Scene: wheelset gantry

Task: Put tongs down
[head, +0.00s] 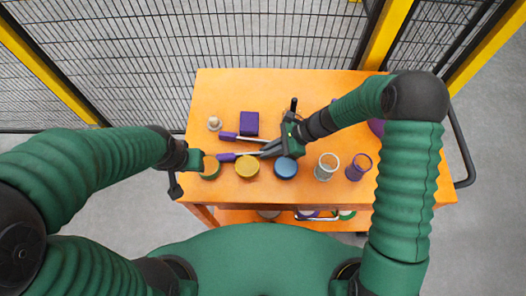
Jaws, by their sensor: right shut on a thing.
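The tongs (250,140) have grey metal arms and two purple tips that point left, spread apart. They are over the middle of the orange table (330,90). My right gripper (284,146) is shut on their right end. From above I cannot tell whether the tongs touch the tabletop. My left gripper (184,170) is at the table's left edge, away from the tongs; its fingers are too small and dark to read.
A purple block (249,123) and a small pale knobbed object (214,124) are behind the tongs. A clear glass (326,168) and a purple cup (358,168) stand right. The back is clear.

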